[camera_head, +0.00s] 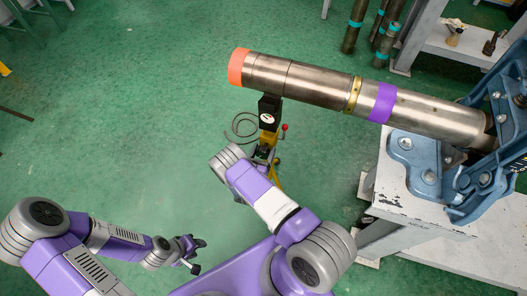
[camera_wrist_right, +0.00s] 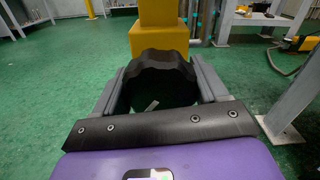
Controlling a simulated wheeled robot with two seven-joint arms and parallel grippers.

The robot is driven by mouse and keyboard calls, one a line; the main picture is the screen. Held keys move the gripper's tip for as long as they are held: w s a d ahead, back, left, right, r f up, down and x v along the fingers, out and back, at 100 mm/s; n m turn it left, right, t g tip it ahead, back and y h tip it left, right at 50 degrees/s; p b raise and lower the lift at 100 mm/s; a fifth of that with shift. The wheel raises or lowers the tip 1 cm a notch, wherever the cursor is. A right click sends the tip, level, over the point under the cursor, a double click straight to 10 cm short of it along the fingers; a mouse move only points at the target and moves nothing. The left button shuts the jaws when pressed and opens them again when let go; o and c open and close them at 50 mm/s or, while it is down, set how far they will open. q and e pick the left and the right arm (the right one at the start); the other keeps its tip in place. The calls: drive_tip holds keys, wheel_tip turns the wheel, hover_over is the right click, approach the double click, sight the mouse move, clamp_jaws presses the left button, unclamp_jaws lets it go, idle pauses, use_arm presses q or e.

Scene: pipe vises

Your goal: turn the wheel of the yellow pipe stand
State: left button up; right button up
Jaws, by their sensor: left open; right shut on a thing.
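The yellow pipe stand (camera_head: 269,120) stands under the orange-capped end of a metal pipe (camera_head: 310,80) in the head view. In the right wrist view its yellow post (camera_wrist_right: 158,12) rises straight ahead. A black wheel with a wavy rim (camera_wrist_right: 160,62) is in front of the yellow block. My right gripper (camera_wrist_right: 161,72) is shut on this wheel, one finger on each side. In the head view my right arm hides that gripper and the wheel. My left gripper (camera_head: 190,252) is open and empty, low over the floor left of centre.
The pipe runs right into a blue vise (camera_head: 410,150) on a worn white bench (camera_head: 410,205). A red-knobbed lever (camera_head: 284,128) sticks out beside the stand. A cable (camera_head: 240,127) lies on the green floor. The floor at left is mostly clear.

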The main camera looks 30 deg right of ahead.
drive_tip(key=shift+m, duration=0.4)
drive_tip(key=m, duration=0.3)
drive_tip(key=shift+m, duration=0.3)
drive_tip(key=m, duration=0.3)
drive_tip(key=shift+m+p, duration=0.3)
drive_tip(key=shift+m, duration=0.1)
drive_tip(key=m, duration=0.4)
drive_tip(key=shift+p, duration=0.4)
drive_tip(key=m+p, duration=0.1)
drive_tip(key=m, duration=0.4)
drive_tip(key=m+p, duration=0.1)
drive_tip(key=m, duration=0.3)
drive_tip(key=shift+a+m+p, duration=0.1)
drive_tip(key=shift+m+p, duration=0.2)
drive_tip(key=shift+p, duration=0.05)
drive_tip(key=m+p, duration=0.1)
drive_tip(key=m, duration=0.3)
drive_tip(key=shift+p, duration=0.3)
drive_tip(key=m+p, duration=0.2)
drive_tip(key=m, duration=0.3)
drive_tip(key=shift+m+p, duration=0.7)
drive_tip(key=shift+m, duration=1.2)
